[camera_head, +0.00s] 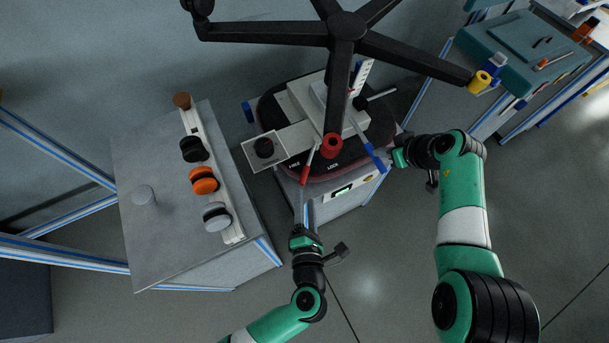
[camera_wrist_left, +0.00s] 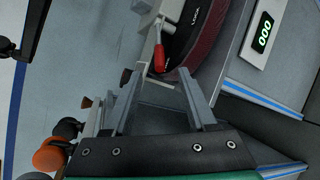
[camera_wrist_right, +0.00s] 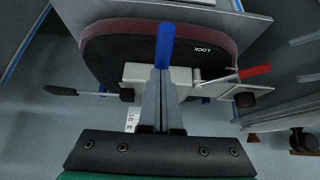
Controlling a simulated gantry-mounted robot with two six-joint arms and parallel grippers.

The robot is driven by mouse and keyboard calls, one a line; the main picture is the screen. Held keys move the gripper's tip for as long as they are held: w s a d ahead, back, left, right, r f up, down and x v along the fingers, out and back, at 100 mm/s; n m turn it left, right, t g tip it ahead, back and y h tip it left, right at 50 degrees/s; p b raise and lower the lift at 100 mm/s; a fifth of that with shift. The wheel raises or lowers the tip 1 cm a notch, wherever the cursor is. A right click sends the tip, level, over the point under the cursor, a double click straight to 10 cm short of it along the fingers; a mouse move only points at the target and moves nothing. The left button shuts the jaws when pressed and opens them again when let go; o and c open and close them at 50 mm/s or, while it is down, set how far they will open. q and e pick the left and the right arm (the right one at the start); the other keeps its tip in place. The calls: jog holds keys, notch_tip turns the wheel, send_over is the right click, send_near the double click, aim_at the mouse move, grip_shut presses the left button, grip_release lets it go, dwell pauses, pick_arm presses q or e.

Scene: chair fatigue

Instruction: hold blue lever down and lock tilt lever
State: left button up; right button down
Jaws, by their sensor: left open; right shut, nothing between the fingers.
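An upturned chair seat (camera_head: 362,155) lies with its mechanism (camera_head: 318,110) facing up and LOCK printed on its underside. The blue lever (camera_head: 375,158) sticks out at the mechanism's right side. My right gripper (camera_head: 396,157) is shut and empty; its fingertips (camera_wrist_right: 160,70) overlap the base of the blue lever (camera_wrist_right: 165,42) in the right wrist view, and contact is unclear. The red-tipped tilt lever (camera_head: 305,174) points toward the front edge. My left gripper (camera_head: 304,196) is open just in front of it. In the left wrist view, the red tip (camera_wrist_left: 159,57) shows just beyond the spread fingers (camera_wrist_left: 157,76).
The black wheel base (camera_head: 345,30) spreads over the mechanism. A side table (camera_head: 150,235) at left carries a rack of knobs or casters (camera_head: 203,181). A small display (camera_head: 343,191) is on the stand's front. A teal case (camera_head: 525,55) lies at upper right.

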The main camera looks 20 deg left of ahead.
aim_at(304, 178)
pick_arm(q)
jog(key=x, duration=0.8)
jog(key=shift+w+a, duration=0.1)
jog(key=shift+w, duration=0.2)
jog(key=shift+c, duration=0.2)
jog(key=shift+f, duration=0.1)
grip_shut()
jog(key=shift+s, duration=0.1)
dwell(0.5)
